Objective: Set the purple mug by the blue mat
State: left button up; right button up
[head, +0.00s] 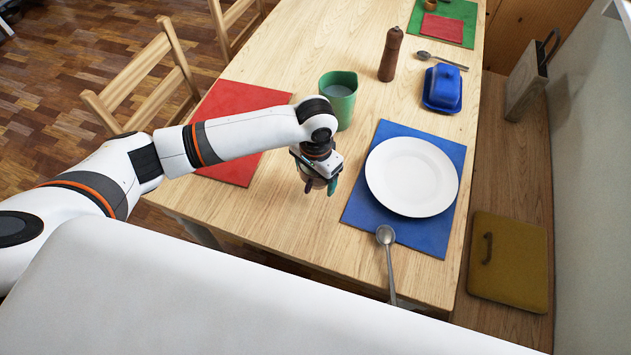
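The blue mat (431,239) lies on the near right part of the wooden table, with a white plate (411,177) on it. My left gripper (320,186) points down over the table just left of the mat. Its tips are small and dark, one purplish and one teal. A small greyish-tan shape shows between them, and I cannot tell whether it is something held. I see no clearly recognisable purple mug; the gripper and wrist hide the spot beneath them. My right gripper is out of view.
A green mug (343,108) stands behind my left wrist, near a red mat (238,97). A spoon (386,237) lies at the blue mat's near edge. A pepper mill (390,55) and blue butter dish (442,88) stand farther back. Table left of the blue mat is mostly bare.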

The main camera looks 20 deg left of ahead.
aim_at(316, 183)
pick_arm(q)
jog(key=shift+w+f, duration=0.1)
jog(key=shift+f, duration=1.7)
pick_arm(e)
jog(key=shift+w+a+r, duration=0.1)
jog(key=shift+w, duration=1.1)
pick_arm(q)
jog(key=shift+f, duration=0.1)
jog(key=o, duration=1.1)
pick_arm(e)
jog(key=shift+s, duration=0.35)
pick_arm(q)
notch_tip(316, 183, up, 12)
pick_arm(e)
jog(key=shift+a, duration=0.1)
